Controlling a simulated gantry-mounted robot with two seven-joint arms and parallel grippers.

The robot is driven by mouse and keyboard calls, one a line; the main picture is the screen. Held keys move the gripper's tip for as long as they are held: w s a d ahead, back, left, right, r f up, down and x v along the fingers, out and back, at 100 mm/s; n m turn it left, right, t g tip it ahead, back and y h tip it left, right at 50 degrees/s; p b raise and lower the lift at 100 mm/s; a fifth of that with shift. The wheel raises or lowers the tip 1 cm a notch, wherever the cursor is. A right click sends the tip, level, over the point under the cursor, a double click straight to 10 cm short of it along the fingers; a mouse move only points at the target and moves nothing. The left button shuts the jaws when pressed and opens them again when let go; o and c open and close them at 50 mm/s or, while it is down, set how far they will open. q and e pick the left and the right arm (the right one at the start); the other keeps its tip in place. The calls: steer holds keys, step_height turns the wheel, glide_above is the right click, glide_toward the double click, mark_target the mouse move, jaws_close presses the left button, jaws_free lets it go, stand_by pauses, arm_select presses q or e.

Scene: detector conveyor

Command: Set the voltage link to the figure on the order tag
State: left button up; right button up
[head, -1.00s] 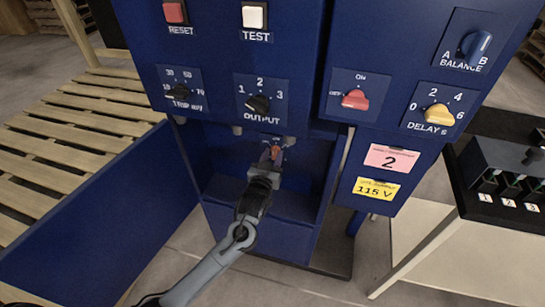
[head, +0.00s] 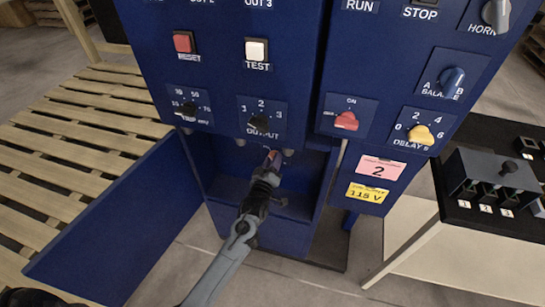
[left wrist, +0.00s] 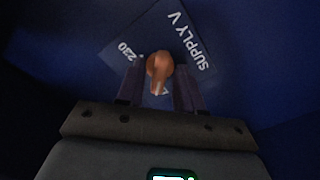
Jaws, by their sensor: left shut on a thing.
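The voltage link is a small orange knob (left wrist: 159,68) on a dark blue plate lettered SUPPLY V (left wrist: 188,40), with 230 printed at its left in the left wrist view. Its paler end points down in that view; any figure there is hidden or unreadable. My left gripper (left wrist: 160,92) is shut on the knob, one finger on each side. In the head view my left gripper (head: 270,162) reaches into the recess under the OUTPUT dial, and mostly hides the knob. A yellow tag (head: 367,193) reading 115 V is on the cabinet at the right. My right gripper is not in view.
A pink tag (head: 381,168) reading 2 is above the yellow one. A black box (head: 490,175) stands on the right bench.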

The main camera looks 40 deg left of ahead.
arm_select(q)
steer(key=shift+n+p, duration=0.85)
steer(key=shift+n, duration=0.75)
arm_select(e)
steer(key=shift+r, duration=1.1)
arm_select(q)
steer(key=o, duration=0.7)
steer(key=shift+c, duration=0.2)
steer(key=shift+a, duration=0.1)
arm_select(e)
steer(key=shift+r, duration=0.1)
